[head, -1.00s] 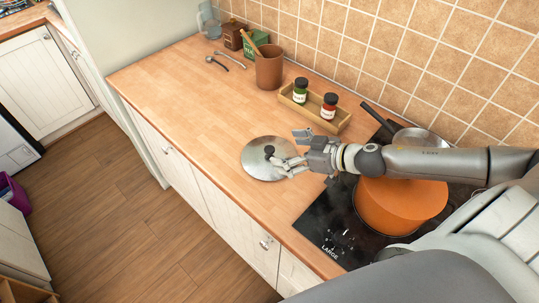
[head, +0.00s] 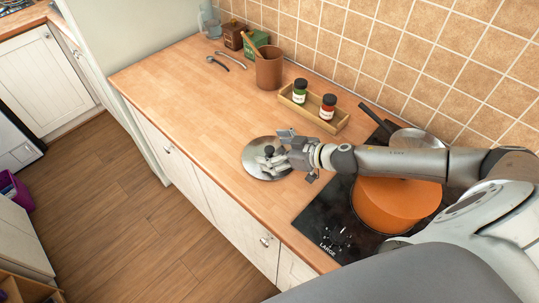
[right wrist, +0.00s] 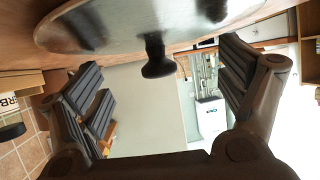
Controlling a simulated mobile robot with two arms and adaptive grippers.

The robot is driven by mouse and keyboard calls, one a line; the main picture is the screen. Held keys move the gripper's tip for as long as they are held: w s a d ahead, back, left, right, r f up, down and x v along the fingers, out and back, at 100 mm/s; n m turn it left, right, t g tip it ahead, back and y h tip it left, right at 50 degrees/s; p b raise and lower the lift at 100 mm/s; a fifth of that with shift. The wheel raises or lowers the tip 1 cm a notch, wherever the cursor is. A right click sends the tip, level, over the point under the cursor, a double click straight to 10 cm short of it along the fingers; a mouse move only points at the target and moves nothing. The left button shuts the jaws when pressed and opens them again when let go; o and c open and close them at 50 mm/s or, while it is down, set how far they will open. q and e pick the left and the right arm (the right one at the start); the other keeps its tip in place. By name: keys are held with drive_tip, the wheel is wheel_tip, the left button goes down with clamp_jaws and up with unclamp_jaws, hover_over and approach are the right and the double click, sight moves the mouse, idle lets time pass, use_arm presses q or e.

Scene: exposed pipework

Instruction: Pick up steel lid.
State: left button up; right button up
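The steel lid (head: 258,171) is a round, shiny disc with a black knob (head: 268,150) and lies on the wooden counter left of the hob. In the right wrist view the lid (right wrist: 120,22) shows at the top, its dark knob (right wrist: 157,58) pointing down between the fingers. My right gripper (head: 274,151) is over the lid at the knob and partly covers it. In the right wrist view my right gripper (right wrist: 165,92) is open, with a clear gap between each finger and the knob. My left gripper is not in view.
An orange pot (head: 395,205) stands on the black hob (head: 333,226), with a pan (head: 414,145) behind it. A wooden tray (head: 340,122) with two jars (head: 300,91) sits behind the lid. A brown utensil pot (head: 268,72) stands further left.

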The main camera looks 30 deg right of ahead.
drive_tip(key=shift+s, duration=0.15)
clamp_jaws()
idle(0.4)
